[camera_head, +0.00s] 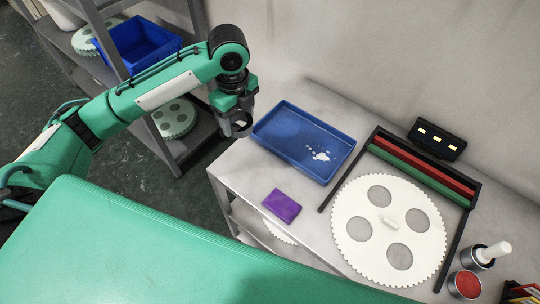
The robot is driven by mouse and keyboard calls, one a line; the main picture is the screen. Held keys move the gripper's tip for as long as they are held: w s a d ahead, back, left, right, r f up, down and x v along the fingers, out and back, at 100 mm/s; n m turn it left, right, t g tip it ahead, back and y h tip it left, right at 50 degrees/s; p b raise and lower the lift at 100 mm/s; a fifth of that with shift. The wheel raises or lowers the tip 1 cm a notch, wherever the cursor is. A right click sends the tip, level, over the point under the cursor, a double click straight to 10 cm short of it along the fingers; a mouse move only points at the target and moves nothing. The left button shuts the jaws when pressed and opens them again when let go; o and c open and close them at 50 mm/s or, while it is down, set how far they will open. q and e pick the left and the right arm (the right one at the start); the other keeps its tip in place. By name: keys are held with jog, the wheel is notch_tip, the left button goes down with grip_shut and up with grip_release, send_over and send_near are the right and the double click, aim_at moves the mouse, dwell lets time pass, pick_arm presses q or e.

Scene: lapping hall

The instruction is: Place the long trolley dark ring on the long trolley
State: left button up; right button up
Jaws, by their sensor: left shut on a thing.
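My left gripper (238,127) hangs from the green arm that comes in from the left. It is shut on a small dark ring (241,122), held in the air off the left edge of the light grey table (243,172), near the blue tray. The fingers partly cover the ring. I cannot tell for sure which piece of furniture is the long trolley; the grey table with a lower shelf may be it. My right gripper is not in view.
On the table are a blue tray (291,164) with white spots, a purple block (282,206), a white toothed disc (354,227) with round inserts inside a dark frame, red and green bars, a black box (436,139) and a red-topped tin (465,284). Shelving (197,133) stands behind my arm.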

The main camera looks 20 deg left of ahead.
aim_at(245, 166)
pick_arm(q)
notch_tip(245, 166, down, 19)
jog(key=shift+r+p, duration=0.2)
jog(key=shift+p, duration=0.65)
jog(key=o, duration=1.1)
jog(key=shift+f, duration=0.15)
notch_tip(245, 166, up, 12)
jog(key=shift+r+b, duration=0.2)
jog(key=shift+b, duration=0.7)
